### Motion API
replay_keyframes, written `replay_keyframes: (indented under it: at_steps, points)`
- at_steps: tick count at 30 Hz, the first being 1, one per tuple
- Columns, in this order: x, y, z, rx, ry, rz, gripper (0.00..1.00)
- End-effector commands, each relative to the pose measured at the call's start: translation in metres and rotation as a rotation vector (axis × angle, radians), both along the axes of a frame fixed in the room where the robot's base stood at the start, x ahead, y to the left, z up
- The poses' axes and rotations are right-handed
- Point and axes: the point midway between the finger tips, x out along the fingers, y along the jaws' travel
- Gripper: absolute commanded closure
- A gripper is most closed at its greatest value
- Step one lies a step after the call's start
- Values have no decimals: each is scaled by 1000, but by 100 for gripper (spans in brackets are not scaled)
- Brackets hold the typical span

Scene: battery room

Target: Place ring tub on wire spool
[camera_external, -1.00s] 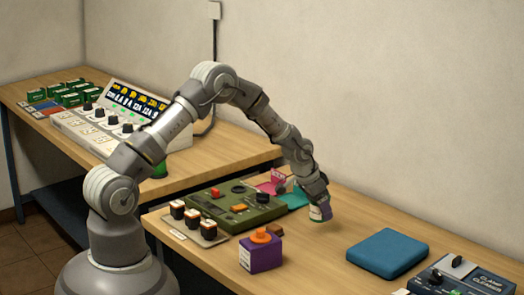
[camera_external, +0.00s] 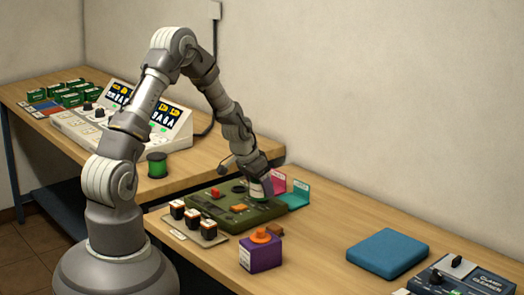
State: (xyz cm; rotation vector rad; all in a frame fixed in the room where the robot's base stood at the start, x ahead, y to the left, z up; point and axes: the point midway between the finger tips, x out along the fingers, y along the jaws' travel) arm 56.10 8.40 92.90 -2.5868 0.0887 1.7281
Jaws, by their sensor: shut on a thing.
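My gripper (camera_external: 262,181) is shut on a small pale tub (camera_external: 258,191), the ring tub as far as I can tell. The gripper points down and covers part of the tub. In the picture the tub overlaps the right back part of the olive-green device; I cannot tell its exact height above it. The wire spool (camera_external: 157,165) is green with dark flanges. It stands upright on the left bench, in front of the white console, to the left of and apart from my gripper.
The olive-green device (camera_external: 215,213) lies on the right bench. A white console (camera_external: 75,125) stands behind the spool. A blue pad (camera_external: 387,253) lies right.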

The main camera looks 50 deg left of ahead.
Motion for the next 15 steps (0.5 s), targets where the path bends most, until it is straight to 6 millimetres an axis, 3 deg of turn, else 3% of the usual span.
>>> replay_keyframes:
  at_steps: [1, 3, 9, 15]
  points:
    - [-11, 31, 12, -1, -2, 57, 64]
    - [-30, 72, 24, -2, -1, 131, 64]
    - [-101, 176, 57, 0, -1, 347, 64]
    - [-176, 242, 82, 4, 1, 525, 64]
